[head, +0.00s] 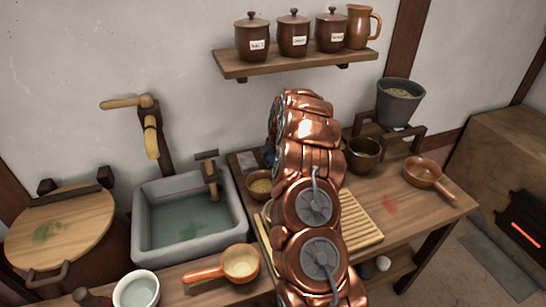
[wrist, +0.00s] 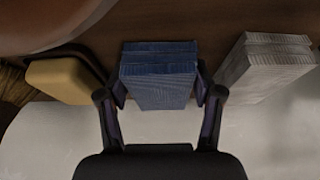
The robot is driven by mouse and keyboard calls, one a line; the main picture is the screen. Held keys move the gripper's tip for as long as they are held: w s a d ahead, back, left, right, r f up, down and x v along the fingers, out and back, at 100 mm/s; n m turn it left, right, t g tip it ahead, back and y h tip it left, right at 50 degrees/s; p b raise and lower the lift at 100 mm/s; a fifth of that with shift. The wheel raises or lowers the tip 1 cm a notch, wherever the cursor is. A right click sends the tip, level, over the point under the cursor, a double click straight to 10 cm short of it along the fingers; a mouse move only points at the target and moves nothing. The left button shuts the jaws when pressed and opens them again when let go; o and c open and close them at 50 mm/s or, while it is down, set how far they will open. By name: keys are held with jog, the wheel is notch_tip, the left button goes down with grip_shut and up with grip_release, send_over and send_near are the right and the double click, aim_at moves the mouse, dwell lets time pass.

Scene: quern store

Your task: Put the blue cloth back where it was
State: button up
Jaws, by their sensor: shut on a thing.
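The blue cloth (wrist: 158,75) is a folded, ribbed block between the two fingers of my gripper (wrist: 160,100) in the wrist view. My gripper is shut on it. It is at the wall end of the wooden counter; whether it touches the wood I cannot tell. In the head view only a small bit of the blue cloth (head: 268,156) shows beside my copper-coloured arm, which hides the gripper. A folded grey cloth (wrist: 262,68) lies to the right of the blue one in the wrist view, apart from it; it also shows in the head view (head: 248,162).
A yellow sponge-like block (wrist: 62,81) lies left of the blue cloth in the wrist view. A brown bowl (head: 259,188) stands close in front. The stone sink (head: 150,250) is at left. A slatted board (head: 361,225) and an orange pan (head: 424,174) lie right of my arm.

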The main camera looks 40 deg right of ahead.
jog(key=shift+f, duration=0.2)
jog(key=o, duration=1.5)
jog(key=shift+c, duration=0.2)
